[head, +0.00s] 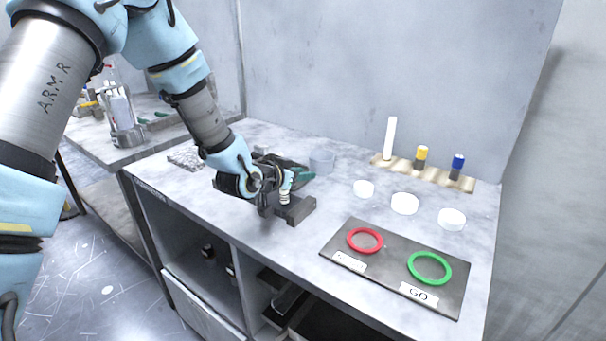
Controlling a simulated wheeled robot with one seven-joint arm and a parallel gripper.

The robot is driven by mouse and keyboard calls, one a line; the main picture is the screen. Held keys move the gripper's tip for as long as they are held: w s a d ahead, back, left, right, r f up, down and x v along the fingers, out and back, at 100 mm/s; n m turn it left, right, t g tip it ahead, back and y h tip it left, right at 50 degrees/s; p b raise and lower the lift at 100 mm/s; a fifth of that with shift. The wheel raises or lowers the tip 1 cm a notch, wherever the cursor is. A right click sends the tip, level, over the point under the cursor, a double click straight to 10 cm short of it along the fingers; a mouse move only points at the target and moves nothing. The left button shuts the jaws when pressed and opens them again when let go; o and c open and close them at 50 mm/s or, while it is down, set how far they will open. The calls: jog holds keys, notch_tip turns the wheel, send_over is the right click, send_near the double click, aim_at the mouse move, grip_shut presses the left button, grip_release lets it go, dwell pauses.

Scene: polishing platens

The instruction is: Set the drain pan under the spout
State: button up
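My gripper (268,207) is low over the middle-left of the grey bench, pointing down. It is beside a small pale, banded upright piece (285,197) on a dark block (300,209). I cannot tell whether the fingers touch this piece, or whether they are open or shut; the wrist hides part of them. I cannot make out a clear drain pan or spout. Dark tray-like shapes (284,301) lie in the open shelf under the bench, but I cannot tell whether one is the pan.
Several white discs (404,204) lie to the right. A dark mat (377,287) holds a red ring (365,240) and a green ring (429,268). A wavy rack (437,177) with upright pieces stands at the back wall.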

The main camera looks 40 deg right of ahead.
jog(key=b+v, duration=0.3)
jog(key=v, duration=0.8)
jog(key=shift+s+a+r, duration=0.1)
jog(key=shift+a+r, duration=0.05)
jog(key=shift+a, duration=0.15)
